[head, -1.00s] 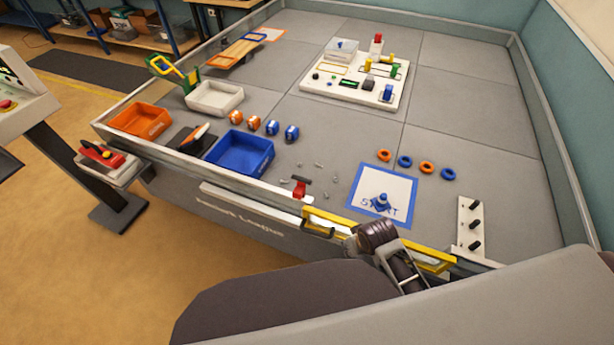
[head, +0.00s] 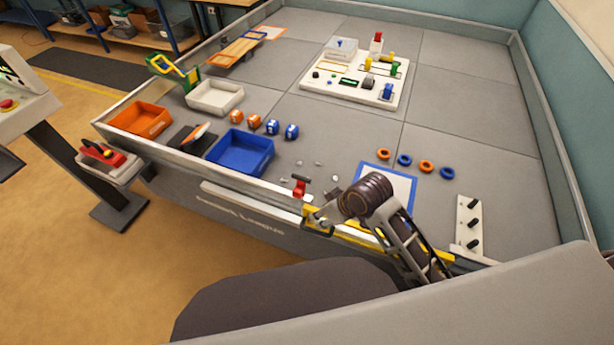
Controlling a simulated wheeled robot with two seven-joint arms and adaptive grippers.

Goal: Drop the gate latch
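The gate is the yellow-framed section (head: 362,236) in the table's front wall. A small red latch (head: 301,187) stands up on the wall at the gate's left end. My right gripper (head: 315,218) is at the gate's left part, just right of and below the latch, close to the yellow handle. The latch looks apart from the gripper. The fingers are small and partly merge with the gate, so whether they are open or whether they touch the handle is unclear. My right wrist and forearm hide much of the gate. My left gripper is out of view.
A blue bin (head: 240,151) stands behind the wall, left of the latch. A blue-bordered start mat (head: 398,182) lies behind my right wrist, partly hidden. Small loose parts (head: 318,164) lie behind the latch. A white plate with black pegs (head: 468,222) is at right.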

